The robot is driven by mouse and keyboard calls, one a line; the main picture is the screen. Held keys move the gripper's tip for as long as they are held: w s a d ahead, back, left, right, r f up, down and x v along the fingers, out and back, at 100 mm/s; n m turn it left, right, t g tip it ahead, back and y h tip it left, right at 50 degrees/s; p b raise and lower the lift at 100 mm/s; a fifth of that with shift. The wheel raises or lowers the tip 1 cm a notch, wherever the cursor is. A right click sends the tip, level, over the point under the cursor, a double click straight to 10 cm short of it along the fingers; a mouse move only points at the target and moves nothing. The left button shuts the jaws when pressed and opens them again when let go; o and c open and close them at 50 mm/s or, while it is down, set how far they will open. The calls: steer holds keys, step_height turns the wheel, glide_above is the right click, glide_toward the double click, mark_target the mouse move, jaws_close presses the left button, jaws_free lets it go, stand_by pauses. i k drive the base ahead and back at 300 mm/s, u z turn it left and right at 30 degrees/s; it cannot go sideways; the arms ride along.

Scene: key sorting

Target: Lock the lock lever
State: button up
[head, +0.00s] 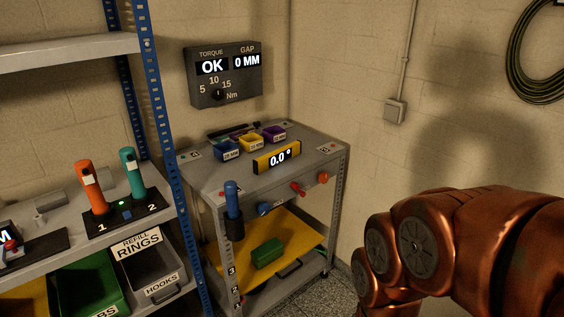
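A grey cart (207,183) stands in the corner in the head view. A small red lever-like part (298,189) sticks out from the cart's front edge, with a red-orange knob (323,177) to its right. A blue knob (264,208) is to its left. I cannot tell for certain which of these is the lock lever, or its locked state. My copper arm (440,240) fills the lower right. My gripper is out of view.
A yellow level reading 0.0° (277,158) and small bins (252,143) sit on the cart top. A blue-handled tool (232,200) stands at its front left corner. A shelf with a blue post (160,150) is at left. A wall display (224,75) reads OK.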

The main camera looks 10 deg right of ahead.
mark_target(294, 184)
steer(key=z, duration=0.2)
steer(key=i, duration=1)
steer(key=u, duration=0.75)
